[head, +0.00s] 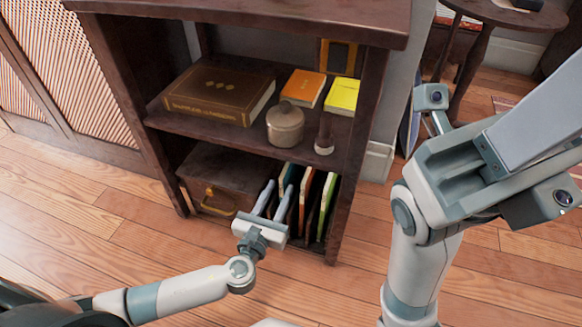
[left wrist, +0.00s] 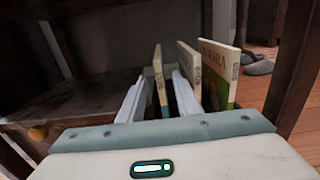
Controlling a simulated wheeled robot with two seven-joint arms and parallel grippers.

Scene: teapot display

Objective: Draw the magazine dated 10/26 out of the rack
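Several thin magazines stand upright in the rack on the lower shelf, including a teal one (head: 289,173), a brown one (head: 306,190) and a green one (head: 328,205). My left gripper (head: 279,186) reaches in from the front. In the left wrist view its fingers are spread on either side of one magazine (left wrist: 159,82), with a gap visible on its left. Two more magazines stand further right, a pale-spined one (left wrist: 189,60) and a green-covered one (left wrist: 221,62). No date is readable. My right arm is raised at the right; its finger spacing is unclear.
A dark box (head: 222,178) with a brass handle fills the shelf left of the rack. The shelf above holds a large brown book (head: 218,95), a lidded pot (head: 285,124), and orange (head: 303,88) and yellow (head: 342,95) books. The cabinet's right side post bounds the rack. Floor in front is clear.

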